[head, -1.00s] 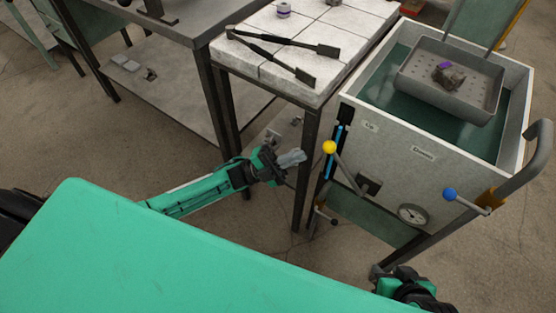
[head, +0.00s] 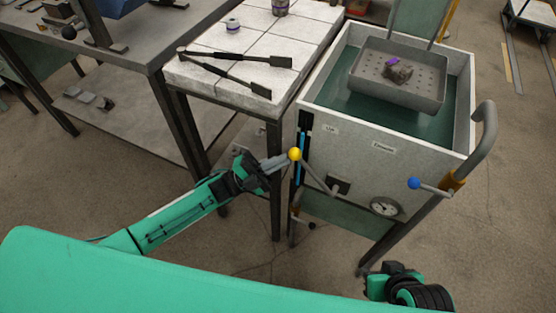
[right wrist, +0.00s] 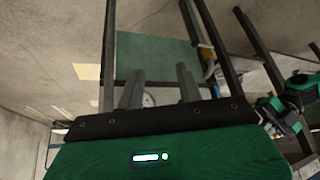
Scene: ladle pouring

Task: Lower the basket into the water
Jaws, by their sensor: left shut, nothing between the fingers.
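The grey perforated basket (head: 392,94) hangs over the dark green water (head: 428,124) in the tank (head: 465,90), with a grey-purple lump (head: 398,71) inside it. A lever with a yellow knob (head: 295,154) is on the tank's front, left side; a lever with a blue knob (head: 414,183) is on the right. My left gripper (head: 277,162) is shut with its fingertips at the yellow knob; I cannot tell whether they touch. My right gripper is low in front of the tank; its fingers stand apart and empty in the right wrist view (right wrist: 160,88).
A white tiled table (head: 262,50) with tongs (head: 235,66) stands left of the tank. A grey workbench (head: 130,50) is further left. A gauge (head: 385,206) and a curved grey handle (head: 487,135) are on the tank. Open floor lies at the right.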

